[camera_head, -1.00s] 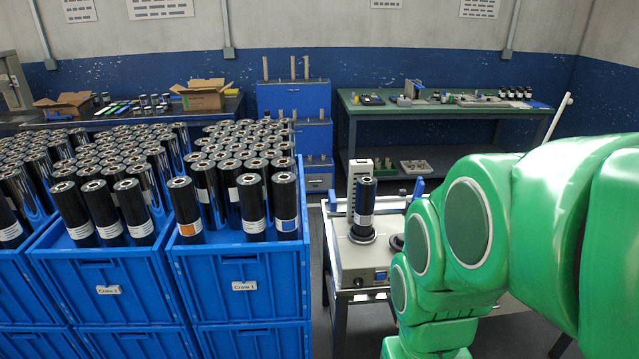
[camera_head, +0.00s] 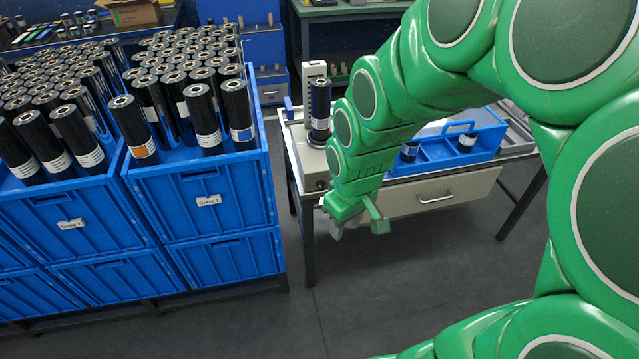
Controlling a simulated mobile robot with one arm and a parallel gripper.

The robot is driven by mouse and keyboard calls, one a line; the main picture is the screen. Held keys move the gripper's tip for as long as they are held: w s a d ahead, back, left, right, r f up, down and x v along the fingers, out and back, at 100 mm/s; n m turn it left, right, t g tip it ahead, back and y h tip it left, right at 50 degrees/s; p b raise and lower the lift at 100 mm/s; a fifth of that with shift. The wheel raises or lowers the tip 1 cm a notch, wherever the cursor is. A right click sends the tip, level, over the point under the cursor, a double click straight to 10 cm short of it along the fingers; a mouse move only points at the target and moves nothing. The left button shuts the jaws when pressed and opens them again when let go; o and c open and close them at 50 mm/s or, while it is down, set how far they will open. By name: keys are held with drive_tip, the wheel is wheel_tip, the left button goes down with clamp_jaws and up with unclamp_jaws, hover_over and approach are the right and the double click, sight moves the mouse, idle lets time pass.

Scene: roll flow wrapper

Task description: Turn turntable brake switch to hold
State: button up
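The turntable unit (camera_head: 312,158) is a light-coloured box on the left end of the work table. A dark roll (camera_head: 320,105) with a pale label stands upright on it. My gripper (camera_head: 357,224) hangs in front of the unit's right part and the table's front edge, pointing down, apart from the roll. The gripper and my green wrist cover part of the unit's front face. I cannot make out the brake switch or its position. The gripper's fingers are small and partly turned away, so their opening is unclear. I see nothing held in them.
A blue tray (camera_head: 481,143) holding short rolls sits on the table, above a drawer (camera_head: 440,195). Blue crates (camera_head: 215,200) full of dark rolls stand left, across a floor gap. Open floor (camera_head: 400,290) lies in front of the table.

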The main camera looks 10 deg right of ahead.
drive_tip(key=w+a+f+n+t+y, duration=0.3)
drive_tip(key=w+a+f+t, duration=0.15)
drive_tip(key=w+f, duration=0.7)
drive_tip(key=w+a+f+n+t+y, duration=0.3)
drive_tip(key=w+f+t, duration=0.3)
drive_tip(key=w+f, duration=0.55)
drive_tip(key=m+t+h, duration=0.5)
drive_tip(key=t+h, duration=0.1)
drive_tip(key=t, duration=0.1)
approach(321, 186)
drive_tip(key=shift+w+d+f+g, duration=0.1)
drive_tip(key=shift+w+f+g, duration=0.15)
drive_tip(key=shift+w+f, duration=0.25)
drive_tip(key=shift+w, duration=0.9)
drive_tip(key=shift+w, duration=0.25)
